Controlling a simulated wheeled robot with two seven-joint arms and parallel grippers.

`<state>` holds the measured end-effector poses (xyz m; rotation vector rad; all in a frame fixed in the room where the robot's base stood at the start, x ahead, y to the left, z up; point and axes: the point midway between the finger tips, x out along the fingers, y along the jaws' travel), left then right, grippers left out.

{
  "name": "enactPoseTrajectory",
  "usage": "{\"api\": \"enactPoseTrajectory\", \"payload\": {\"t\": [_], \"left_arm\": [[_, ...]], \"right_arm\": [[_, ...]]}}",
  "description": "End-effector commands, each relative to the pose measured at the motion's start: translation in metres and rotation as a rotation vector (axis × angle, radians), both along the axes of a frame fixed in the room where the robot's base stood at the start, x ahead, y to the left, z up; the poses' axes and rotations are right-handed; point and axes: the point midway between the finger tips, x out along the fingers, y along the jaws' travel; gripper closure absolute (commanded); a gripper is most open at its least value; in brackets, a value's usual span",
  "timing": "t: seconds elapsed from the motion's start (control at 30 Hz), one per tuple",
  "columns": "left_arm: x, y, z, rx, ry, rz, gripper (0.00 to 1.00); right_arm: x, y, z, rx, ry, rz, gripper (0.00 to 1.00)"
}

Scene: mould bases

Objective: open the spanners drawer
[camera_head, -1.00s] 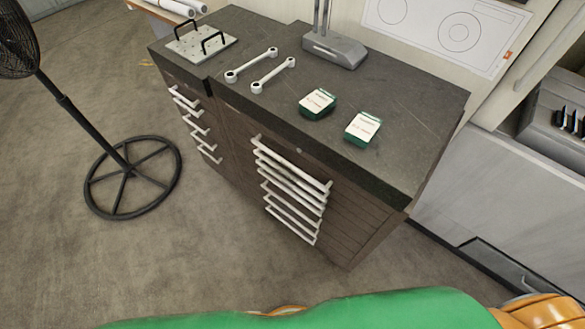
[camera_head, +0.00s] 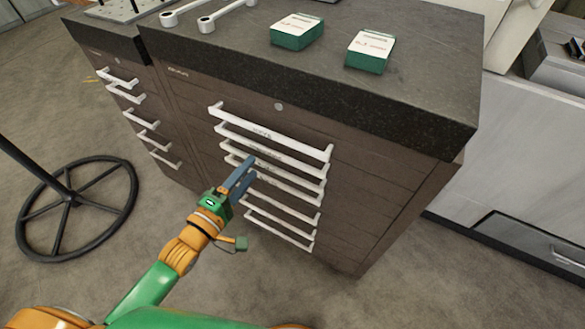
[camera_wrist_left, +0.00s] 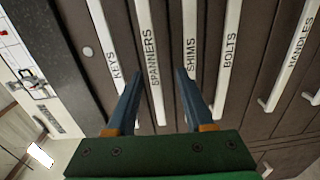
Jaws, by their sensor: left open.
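The spanners drawer is shut in the dark cabinet. Its long white bar handle (camera_wrist_left: 146,25) bears the label SPANNERS in the left wrist view, and it is the second bar from the top in the head view (camera_head: 285,157). My left gripper (camera_head: 249,166) is open in front of the drawer stack. In the left wrist view its two blue fingers (camera_wrist_left: 158,74) stand apart, one on each side of the SPANNERS bar in the picture. I cannot tell whether they touch it or how far off they are. My right gripper is not in view.
The KEYS handle (camera_wrist_left: 102,30) and SHIMS handle (camera_wrist_left: 192,30) flank the spanners bar, with BOLTS (camera_wrist_left: 229,55) beyond. Two green-white boxes (camera_head: 297,31) (camera_head: 370,50) and two spanners stand or lie on the worktop. A fan base (camera_head: 76,206) stands on the floor at left.

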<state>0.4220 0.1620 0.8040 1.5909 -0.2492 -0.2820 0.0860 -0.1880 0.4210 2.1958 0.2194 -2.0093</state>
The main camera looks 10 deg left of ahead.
Motion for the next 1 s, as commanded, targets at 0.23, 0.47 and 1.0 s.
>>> {"api": "enactPoseTrajectory", "payload": {"t": [0.23, 0.47, 1.0], "left_arm": [[0.035, -0.016, 0.011, -0.045, -0.019, -0.013, 0.47], [0.063, -0.026, 0.01, -0.044, -0.014, -0.012, 0.47], [0.066, -0.028, 0.009, -0.041, -0.012, -0.012, 1.0]], "right_arm": [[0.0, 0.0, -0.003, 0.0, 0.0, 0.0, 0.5], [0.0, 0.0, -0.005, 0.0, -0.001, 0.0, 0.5], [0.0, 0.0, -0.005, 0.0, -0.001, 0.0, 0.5]]}}
